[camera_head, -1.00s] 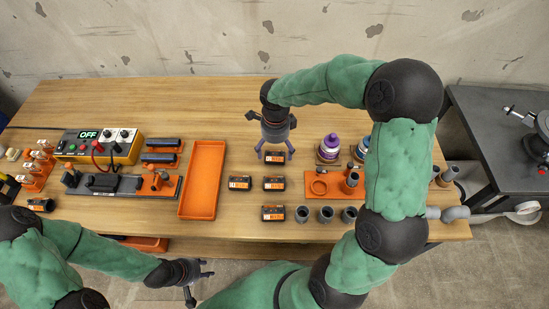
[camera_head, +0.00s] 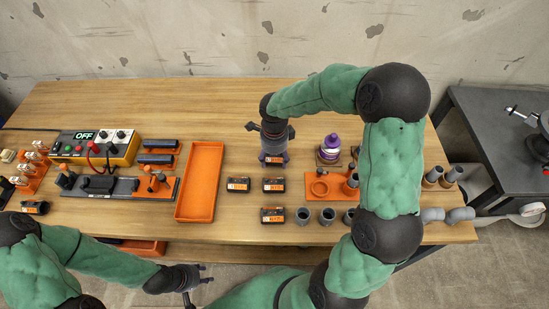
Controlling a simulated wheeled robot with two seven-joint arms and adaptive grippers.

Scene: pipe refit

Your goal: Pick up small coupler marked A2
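Several small black blocks with orange-and-white labels lie mid-table; their markings are too small to read, so I cannot tell which is A2. The rearmost block (camera_head: 274,160) is under my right gripper (camera_head: 274,157), whose fingers point down on either side of it. I cannot tell whether they grip it. Other labelled blocks are at the left (camera_head: 238,185), centre (camera_head: 273,185) and front (camera_head: 272,215). Short grey cylinders (camera_head: 303,216) stand at the front edge, with no readable mark. My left gripper (camera_head: 201,281) is open and empty, in front of the table.
An orange tray (camera_head: 201,182) lies empty left of the blocks. A purple-topped item (camera_head: 330,148) and an orange holder (camera_head: 320,187) stand to the right. A control box (camera_head: 98,146) reading OFF is at left. The back of the wooden table (camera_head: 170,100) is clear.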

